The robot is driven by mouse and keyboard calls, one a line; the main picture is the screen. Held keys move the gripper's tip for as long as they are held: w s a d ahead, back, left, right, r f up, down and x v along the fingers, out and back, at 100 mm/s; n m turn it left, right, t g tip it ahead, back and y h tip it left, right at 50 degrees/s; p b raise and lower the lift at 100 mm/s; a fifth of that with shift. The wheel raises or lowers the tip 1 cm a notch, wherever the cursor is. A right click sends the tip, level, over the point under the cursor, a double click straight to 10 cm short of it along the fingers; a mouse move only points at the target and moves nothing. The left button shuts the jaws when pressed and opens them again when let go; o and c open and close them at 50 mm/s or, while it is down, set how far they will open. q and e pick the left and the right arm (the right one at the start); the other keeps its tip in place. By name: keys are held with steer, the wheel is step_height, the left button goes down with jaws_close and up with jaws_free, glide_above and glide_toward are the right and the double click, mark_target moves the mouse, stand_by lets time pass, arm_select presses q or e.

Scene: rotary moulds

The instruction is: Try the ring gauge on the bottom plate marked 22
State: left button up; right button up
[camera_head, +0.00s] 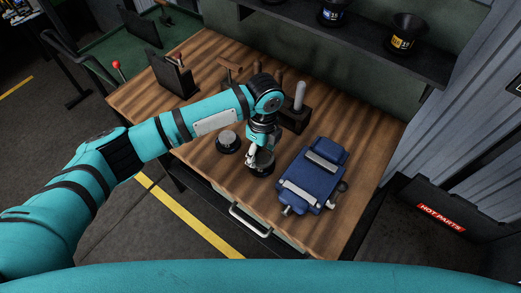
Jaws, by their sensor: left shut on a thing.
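My left gripper (256,158) points down over the workbench, its fingers shut at a dark round piece (263,169). I take this piece as the ring gauge, but it is small, dark and partly covered by the fingers. I cannot tell whether it is clear of the bench or resting on something. Just left of the gripper, a round pale metal plate (227,138) sits on a dark round base, apart from the fingers. No number can be read on it, so I cannot tell whether it is the plate marked 22. My right gripper is out of view.
A blue device (312,182) with metal bars stands close right of the gripper. Behind it are a black block (295,118) with a pale upright cylinder (299,96) and a hammer (229,70). A black stand (173,77) is at back left. The bench's far right (365,130) is bare.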

arm_select(q)
steer(key=shift+p, duration=0.35)
stand_by(0.5)
steer(key=shift+f+b, duration=0.3)
steer(key=shift+f, duration=0.4)
stand_by(1.3)
steer(key=shift+r, duration=0.15)
steer(key=shift+r+p, duration=2.45)
steer(key=shift+p, duration=0.15)
